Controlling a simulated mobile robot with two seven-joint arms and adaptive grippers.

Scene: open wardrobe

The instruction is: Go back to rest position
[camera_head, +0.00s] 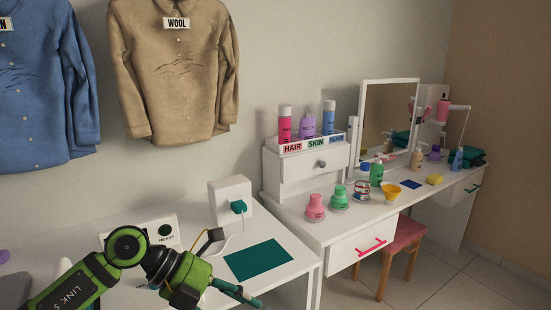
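My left arm comes in from the lower left, green and black. Its wrist ends at the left gripper (236,293), low in the head view, over the front of the white desk (283,236). The gripper is small and partly cut by the lower edge, so I cannot tell whether it is open or shut. No held object can be made out. My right arm and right gripper are not in view.
A teal mat (259,260) lies on the desk beside my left gripper. Behind stands a white box with a teal plug (238,207). A white vanity (330,229) with bottles and a mirror (388,120) stands right, a pink stool (402,236) by it. Shirts (172,70) hang upper left.

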